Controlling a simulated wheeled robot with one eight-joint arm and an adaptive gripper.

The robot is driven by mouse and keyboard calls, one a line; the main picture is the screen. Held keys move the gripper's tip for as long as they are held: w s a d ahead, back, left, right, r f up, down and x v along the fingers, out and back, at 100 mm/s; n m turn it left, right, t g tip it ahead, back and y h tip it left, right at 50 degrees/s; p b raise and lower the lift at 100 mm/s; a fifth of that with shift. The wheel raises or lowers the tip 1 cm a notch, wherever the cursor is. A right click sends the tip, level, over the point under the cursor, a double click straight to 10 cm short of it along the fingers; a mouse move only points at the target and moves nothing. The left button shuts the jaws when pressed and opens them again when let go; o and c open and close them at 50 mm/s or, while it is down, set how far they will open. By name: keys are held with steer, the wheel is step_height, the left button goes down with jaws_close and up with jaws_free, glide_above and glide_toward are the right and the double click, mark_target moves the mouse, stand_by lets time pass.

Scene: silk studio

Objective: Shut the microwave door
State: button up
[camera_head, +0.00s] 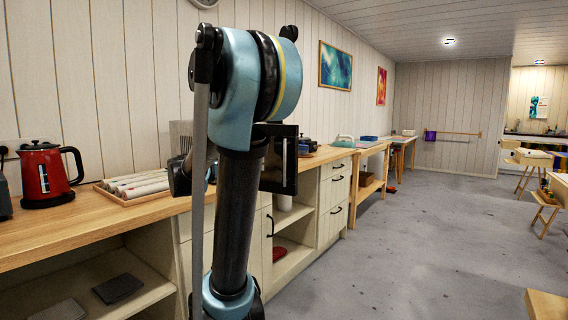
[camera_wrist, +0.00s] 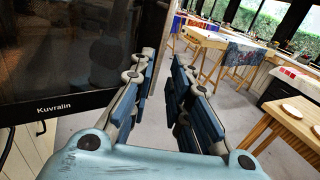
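The microwave's black door (camera_head: 281,160) stands open in the head view, jutting out past the counter's front edge. My arm hides part of it. A grey part of the microwave body (camera_head: 181,135) shows on the counter behind my arm. In the wrist view the dark door (camera_wrist: 65,50), marked "Kuvralin", fills the upper left. My gripper (camera_wrist: 163,58) is open and empty, with floor visible between its fingers. It is to the right of the door's edge in that view; whether it touches the door I cannot tell. The gripper's fingers are hidden in the head view.
The wooden counter (camera_head: 95,217) runs along the wall, with a red kettle (camera_head: 46,174) and a tray of rolls (camera_head: 132,186) at left. The grey floor (camera_head: 430,240) to the right is mostly clear. A wooden table (camera_wrist: 297,118) stands at right in the wrist view.

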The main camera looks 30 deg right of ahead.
steer(key=shift+s+d, duration=0.15)
steer(key=shift+d, duration=5.85)
jaws_close()
